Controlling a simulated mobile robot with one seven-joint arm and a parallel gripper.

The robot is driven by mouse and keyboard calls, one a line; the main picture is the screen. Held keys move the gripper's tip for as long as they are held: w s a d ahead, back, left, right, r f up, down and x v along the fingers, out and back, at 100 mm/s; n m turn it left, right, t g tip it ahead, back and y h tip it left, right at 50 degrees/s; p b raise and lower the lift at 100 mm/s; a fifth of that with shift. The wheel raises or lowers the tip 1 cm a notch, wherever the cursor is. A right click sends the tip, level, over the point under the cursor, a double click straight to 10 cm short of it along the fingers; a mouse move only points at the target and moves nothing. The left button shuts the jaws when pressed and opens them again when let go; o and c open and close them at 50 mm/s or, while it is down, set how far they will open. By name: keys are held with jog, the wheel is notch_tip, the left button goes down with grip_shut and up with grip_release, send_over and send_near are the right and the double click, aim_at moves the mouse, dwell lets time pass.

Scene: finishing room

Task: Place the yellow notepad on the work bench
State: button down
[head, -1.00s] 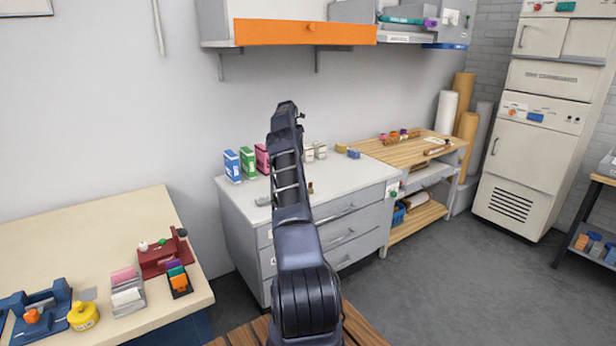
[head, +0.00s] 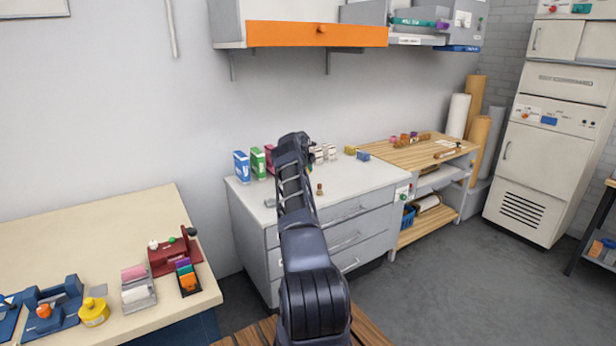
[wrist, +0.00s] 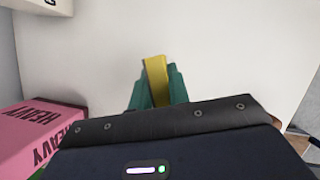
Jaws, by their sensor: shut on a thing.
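In the wrist view, my gripper (wrist: 157,88) has teal fingers shut on the yellow notepad (wrist: 155,72), seen as a narrow yellow strip between them. In the head view my arm reaches over the white-topped drawer cabinet (head: 372,182), and the gripper and notepad are hidden behind it. A bench with a slatted wooden top (head: 385,153) adjoins the cabinet's right side. A cream-topped table (head: 110,232) stands at the left. No label shows which of these is the work bench.
A pink box marked HEAVY (wrist: 38,135) is close at the left in the wrist view. Blue (head: 242,166) and green (head: 258,162) boxes stand on the cabinet. The orange-fronted wall cupboard (head: 318,34) hangs above.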

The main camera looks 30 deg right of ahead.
jog(key=shift+f, duration=2.2)
jog(key=shift+f, duration=0.15)
jog(key=c, duration=1.3)
grip_release()
